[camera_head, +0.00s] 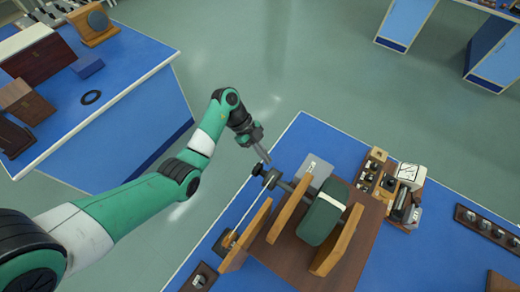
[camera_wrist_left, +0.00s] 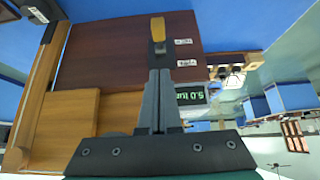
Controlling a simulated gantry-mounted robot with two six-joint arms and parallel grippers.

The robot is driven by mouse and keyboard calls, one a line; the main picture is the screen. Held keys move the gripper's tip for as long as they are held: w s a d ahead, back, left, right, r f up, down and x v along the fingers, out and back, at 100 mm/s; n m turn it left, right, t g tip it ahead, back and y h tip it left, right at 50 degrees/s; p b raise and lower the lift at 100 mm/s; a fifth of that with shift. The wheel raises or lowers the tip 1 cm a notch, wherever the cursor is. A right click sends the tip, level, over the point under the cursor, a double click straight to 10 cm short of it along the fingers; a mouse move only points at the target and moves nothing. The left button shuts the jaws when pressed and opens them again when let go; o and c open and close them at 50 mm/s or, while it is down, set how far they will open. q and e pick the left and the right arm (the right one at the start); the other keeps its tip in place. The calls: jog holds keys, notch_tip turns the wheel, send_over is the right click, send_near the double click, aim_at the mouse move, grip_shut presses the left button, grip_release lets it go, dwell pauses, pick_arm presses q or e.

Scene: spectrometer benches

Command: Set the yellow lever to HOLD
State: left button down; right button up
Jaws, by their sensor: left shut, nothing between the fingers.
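The yellow lever (camera_wrist_left: 158,28) shows in the left wrist view, standing out from a dark brown panel. Two small white labels, one upper (camera_wrist_left: 183,41) and one lower (camera_wrist_left: 187,63), sit to its right, too small to read. My left gripper (camera_wrist_left: 160,76) is shut and empty, its fingertips just below the lever's dark base in that view. I cannot tell whether they touch it. I cannot make out the lever there. My right gripper is not in view.
A green digital display (camera_wrist_left: 190,96) is right of the fingers. The apparatus has wooden uprights (camera_head: 288,208) and a dark green cylinder (camera_head: 322,212). A box of small parts (camera_head: 372,178) stands to its right. Open floor separates another blue bench (camera_head: 130,100) at left.

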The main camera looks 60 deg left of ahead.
aim_at(275, 176)
pick_arm(q)
jog(key=x, duration=0.4)
jog(key=shift+f+b, duration=0.1)
jog(key=shift+b, duration=0.3)
notch_tip(275, 176, down, 3)
jog(key=shift+s+a+r+b, duration=0.1)
jog(key=shift+a+b, duration=0.05)
jog(key=shift+b, duration=0.4)
jog(key=shift+a+f, duration=0.1)
jog(key=shift+f, duration=0.4)
